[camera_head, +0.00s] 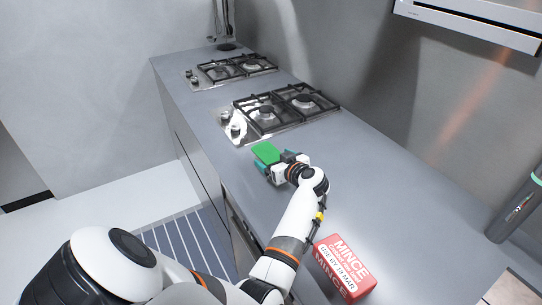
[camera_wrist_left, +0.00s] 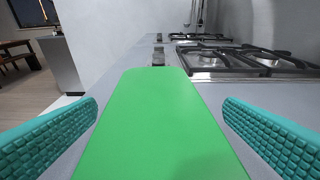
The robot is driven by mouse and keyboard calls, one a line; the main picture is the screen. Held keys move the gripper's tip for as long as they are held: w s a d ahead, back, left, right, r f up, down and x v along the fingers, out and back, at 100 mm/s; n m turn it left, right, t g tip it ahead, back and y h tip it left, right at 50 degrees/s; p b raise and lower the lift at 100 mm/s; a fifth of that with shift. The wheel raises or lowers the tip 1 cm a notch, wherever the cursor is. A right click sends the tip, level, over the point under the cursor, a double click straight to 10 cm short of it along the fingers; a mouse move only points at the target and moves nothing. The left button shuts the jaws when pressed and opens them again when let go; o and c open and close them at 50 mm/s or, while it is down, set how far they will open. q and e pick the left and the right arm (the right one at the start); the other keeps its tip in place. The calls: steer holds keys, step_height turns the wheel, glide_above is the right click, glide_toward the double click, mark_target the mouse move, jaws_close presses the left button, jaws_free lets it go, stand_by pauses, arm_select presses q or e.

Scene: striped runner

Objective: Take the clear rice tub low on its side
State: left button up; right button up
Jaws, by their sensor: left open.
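The tub shows as a flat green lid (camera_head: 266,152) on the counter, just past my left gripper (camera_head: 274,161). In the left wrist view the green lid (camera_wrist_left: 160,120) fills the middle, between two teal ridged finger pads. The pads stand apart, one on each side, with a gap visible beside the lid. My left gripper is open and holds nothing. The clear walls of the tub and the rice cannot be made out; the lid and my gripper cover them. My right gripper is not in view.
Gas hobs stand on the grey counter (camera_head: 400,190) beyond the tub, the nearer one (camera_head: 285,108) close by. A red mince box (camera_head: 345,268) lies near my forearm. A dark cylinder (camera_head: 518,205) stands at the right edge. The counter right of the gripper is clear.

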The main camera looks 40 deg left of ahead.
arm_select(q)
steer(key=shift+w, duration=0.1)
steer(key=shift+d+r, duration=0.15)
steer(key=shift+s+d+r, duration=0.2)
steer(key=shift+s, duration=0.15)
steer(key=c, duration=0.3)
steer(key=shift+s, duration=0.1)
steer(key=c, duration=0.6)
steer(key=shift+f, duration=0.1)
steer(key=c, duration=1)
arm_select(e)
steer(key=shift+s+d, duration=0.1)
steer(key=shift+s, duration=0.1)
arm_select(q)
steer(key=shift+o, duration=0.2)
